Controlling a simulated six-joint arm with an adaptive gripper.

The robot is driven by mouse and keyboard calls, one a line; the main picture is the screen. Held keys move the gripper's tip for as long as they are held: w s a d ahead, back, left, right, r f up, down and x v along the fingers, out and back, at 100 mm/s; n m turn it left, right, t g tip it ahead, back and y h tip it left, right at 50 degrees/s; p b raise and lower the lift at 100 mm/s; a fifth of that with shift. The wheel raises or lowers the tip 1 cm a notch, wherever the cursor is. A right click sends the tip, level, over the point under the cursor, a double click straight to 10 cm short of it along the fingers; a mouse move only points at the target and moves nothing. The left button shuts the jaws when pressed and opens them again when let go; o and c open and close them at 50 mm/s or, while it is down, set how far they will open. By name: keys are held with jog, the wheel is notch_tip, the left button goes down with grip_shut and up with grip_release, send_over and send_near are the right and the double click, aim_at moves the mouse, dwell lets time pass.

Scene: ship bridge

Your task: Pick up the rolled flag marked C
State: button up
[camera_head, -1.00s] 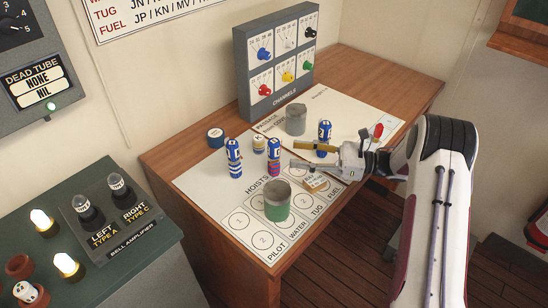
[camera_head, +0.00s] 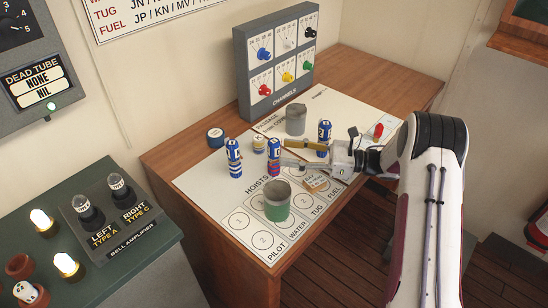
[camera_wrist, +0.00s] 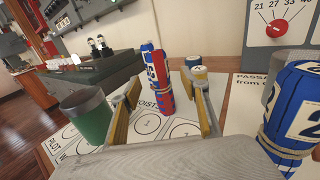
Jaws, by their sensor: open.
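A rolled flag in blue, red and white (camera_head: 274,157) stands upright on the desk chart. It also shows in the wrist view (camera_wrist: 158,92); I cannot read its letter surely. My gripper (camera_head: 284,154) is open and empty, its fingers pointing at this flag from the right. In the wrist view the gripper (camera_wrist: 162,100) has the flag between its two fingers, near the tips. A second blue rolled flag (camera_head: 233,158) stands beyond it to the left. A third blue one (camera_head: 324,138) stands behind my gripper, large at the right of the wrist view (camera_wrist: 292,110).
A green cup (camera_head: 277,205) stands in front of my fingers and a grey cup (camera_head: 296,118) behind. The channels panel (camera_head: 278,62) rises at the back.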

aim_at(274, 150)
jog(key=shift+x, duration=2.55)
jog(key=shift+r, duration=0.2)
jog(key=c, duration=1.2)
